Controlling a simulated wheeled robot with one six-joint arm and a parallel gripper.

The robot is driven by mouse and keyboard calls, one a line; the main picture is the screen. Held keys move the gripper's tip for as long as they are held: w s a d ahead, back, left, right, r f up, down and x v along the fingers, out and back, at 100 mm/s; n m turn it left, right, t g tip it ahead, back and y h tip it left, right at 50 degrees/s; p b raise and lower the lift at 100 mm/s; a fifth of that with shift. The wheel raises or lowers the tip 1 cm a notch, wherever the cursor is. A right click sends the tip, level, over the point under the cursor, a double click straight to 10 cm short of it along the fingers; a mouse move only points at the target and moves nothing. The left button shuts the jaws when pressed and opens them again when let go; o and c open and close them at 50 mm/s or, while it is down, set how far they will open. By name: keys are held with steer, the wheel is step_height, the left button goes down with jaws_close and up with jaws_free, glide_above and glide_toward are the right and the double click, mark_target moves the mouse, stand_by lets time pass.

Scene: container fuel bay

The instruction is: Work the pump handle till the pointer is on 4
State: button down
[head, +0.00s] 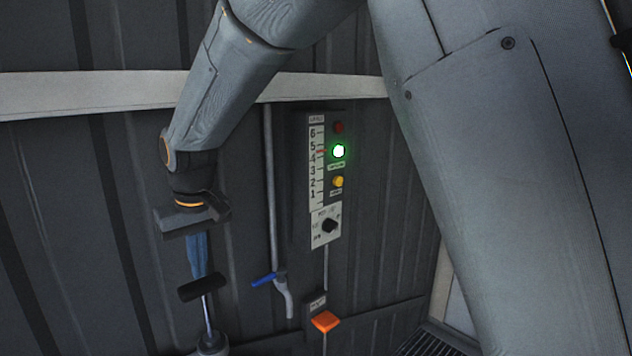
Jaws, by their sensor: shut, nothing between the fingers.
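The pump handle (203,288) is a dark crossbar on a thin metal rod, which rises from a grey pump body (212,346) at the bottom edge. My gripper (198,273) points down from above, its bluish fingers shut and empty. The fingertips are just above or against the crossbar; contact is unclear. The gauge (316,170) on the wall panel has a scale numbered 1 to 6. Its small red pointer (321,152) appears between 4 and 5; the exact reading is hard to tell.
Beside the gauge are a dark red lamp (339,127), a lit green lamp (338,151) and a yellow lamp (337,182). A pipe with a blue lever (264,280) stands between the handle and panel.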

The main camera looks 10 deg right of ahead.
mark_target(206, 306)
steer(key=shift+f, duration=0.1)
steer(key=shift+f+b, duration=2.4)
steer(key=shift+f, duration=3.45)
step_height(206, 306, up, 12)
steer(key=p, duration=0.8)
steer(key=shift+p, duration=0.3)
steer(key=shift+f, duration=0.1)
steer(key=shift+f+b, duration=2.65)
steer(key=shift+f, duration=3.35)
step_height(206, 306, up, 12)
steer(key=p, duration=0.8)
steer(key=shift+r, duration=0.1)
